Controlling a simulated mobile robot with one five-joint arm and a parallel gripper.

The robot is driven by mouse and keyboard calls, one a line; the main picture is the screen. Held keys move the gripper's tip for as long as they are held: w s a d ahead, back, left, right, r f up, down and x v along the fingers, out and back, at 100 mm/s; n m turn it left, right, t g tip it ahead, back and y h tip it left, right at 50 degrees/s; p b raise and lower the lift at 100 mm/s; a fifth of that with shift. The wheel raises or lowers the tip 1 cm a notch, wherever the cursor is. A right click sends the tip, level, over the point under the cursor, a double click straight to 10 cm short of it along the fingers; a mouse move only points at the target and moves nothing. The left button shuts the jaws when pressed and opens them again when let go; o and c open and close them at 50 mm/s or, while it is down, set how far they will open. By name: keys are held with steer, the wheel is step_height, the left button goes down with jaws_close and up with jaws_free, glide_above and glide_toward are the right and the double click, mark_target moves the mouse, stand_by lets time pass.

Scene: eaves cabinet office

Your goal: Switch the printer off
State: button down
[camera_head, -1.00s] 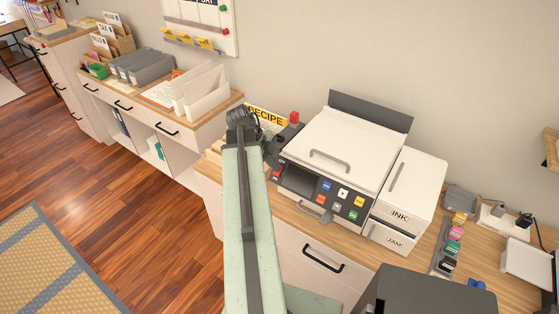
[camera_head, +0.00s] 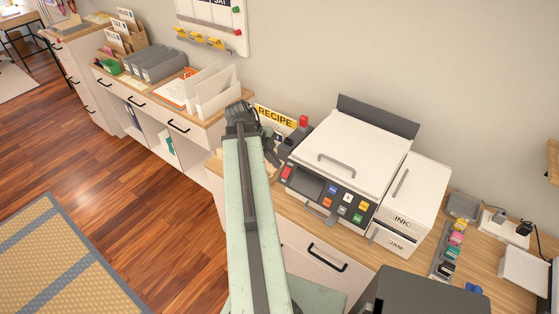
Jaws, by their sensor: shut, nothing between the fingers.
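The printer (camera_head: 352,149) is a white machine with a grey lid handle, standing on the wooden counter. Its dark front panel (camera_head: 325,193) has a small screen and several coloured buttons: blue, white, orange, yellow, grey and green. A larger red control (camera_head: 287,172) sits at the panel's left end; whether it is on or off is too small to tell. My green arm reaches up from the bottom. My gripper (camera_head: 272,157) is shut and empty, partly hidden by the arm, just left of the printer and close to the red control.
A dark device with a red top (camera_head: 303,122) and a RECIPE card (camera_head: 274,117) stand behind my gripper. White INK and JAM units (camera_head: 412,205) adjoin the printer's right. A dark grey box (camera_head: 420,292) is in front at lower right.

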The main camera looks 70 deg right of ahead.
steer(key=d+p+v, duration=0.1)
steer(key=p+v, duration=0.3)
steer(key=v, duration=0.2)
steer(key=shift+r, duration=0.35)
steer(key=shift+s+d, duration=0.1)
